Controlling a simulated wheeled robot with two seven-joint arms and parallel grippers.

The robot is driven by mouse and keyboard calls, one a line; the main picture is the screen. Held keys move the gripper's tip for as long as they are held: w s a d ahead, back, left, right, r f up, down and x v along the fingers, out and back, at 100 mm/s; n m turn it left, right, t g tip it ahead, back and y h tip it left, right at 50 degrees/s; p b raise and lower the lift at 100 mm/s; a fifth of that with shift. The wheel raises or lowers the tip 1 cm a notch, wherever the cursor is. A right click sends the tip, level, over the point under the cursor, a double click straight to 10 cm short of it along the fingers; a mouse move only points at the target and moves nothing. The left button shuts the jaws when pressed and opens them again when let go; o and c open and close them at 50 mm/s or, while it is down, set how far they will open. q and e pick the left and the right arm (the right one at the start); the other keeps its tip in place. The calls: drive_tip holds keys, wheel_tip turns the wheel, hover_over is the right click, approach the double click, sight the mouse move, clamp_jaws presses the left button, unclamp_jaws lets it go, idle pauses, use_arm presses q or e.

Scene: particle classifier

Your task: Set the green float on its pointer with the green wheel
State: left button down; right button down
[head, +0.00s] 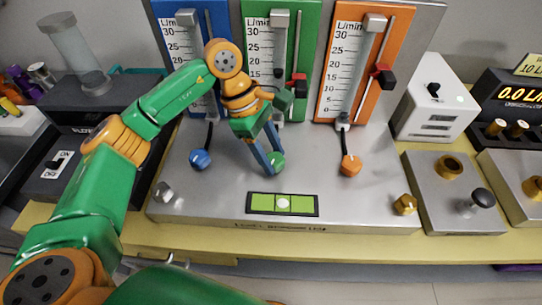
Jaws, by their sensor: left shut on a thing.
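The green flow meter panel (312,20) stands at the back, between the blue and orange panels, with a numbered L/min scale. A red and black pointer (298,85) sits on its right-hand rod, low on the scale. A small dark shape (279,73) by the tube, just left of the pointer and above my wrist, may be the float; I cannot tell surely. The green wheel (277,163) is low in front of the panel. My left gripper (269,164) reaches down, its fingers shut on the green wheel and partly covering it. My right gripper is not in view.
A blue wheel (200,159) lies left of my gripper and an orange wheel (351,166) right. A green bubble level (283,204) is in front. The orange panel (392,30) has its own red pointer (384,76). A white box (437,105) and grey valve block (455,205) stand right.

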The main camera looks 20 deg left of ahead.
use_arm(q)
drive_tip(key=shift+m+g, duration=0.3)
drive_tip(key=shift+m, duration=0.5)
drive_tip(key=shift+c, duration=1.4)
unclamp_jaws()
drive_tip(key=v, duration=0.7)
drive_tip(key=shift+b, duration=0.35)
drive_tip(key=shift+w, duration=0.1)
